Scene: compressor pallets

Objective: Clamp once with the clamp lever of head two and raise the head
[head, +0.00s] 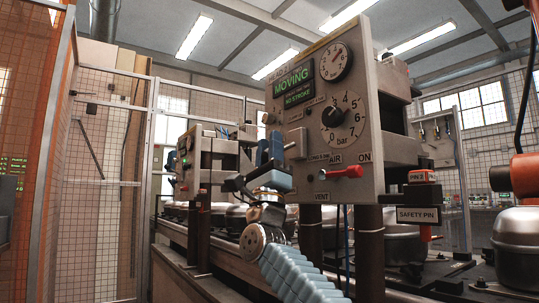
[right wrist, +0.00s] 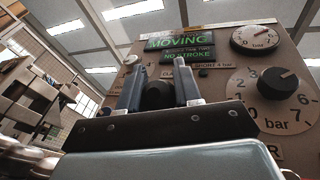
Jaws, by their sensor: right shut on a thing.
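The head's control panel (head: 325,115) is a beige box face with a green display (head: 293,83) reading MOVING and NO STROKE. My right gripper (head: 269,149) is at the panel's left side. In the right wrist view its two fingers (right wrist: 159,75) stand on either side of a dark round knob, which I take as the clamp lever (right wrist: 158,96), and are shut on it. A label beside it is partly covered and begins with CLA. In the head view the fingers hide the lever. My left gripper is not in view.
The panel has a gauge (head: 335,61), a bar knob (head: 333,116) and a red air lever (head: 341,171) pointing toward ON. A safety pin sign (head: 418,215) hangs at right. Metal compressors (head: 518,250) stand on the line. A second head (head: 207,160) stands behind at left.

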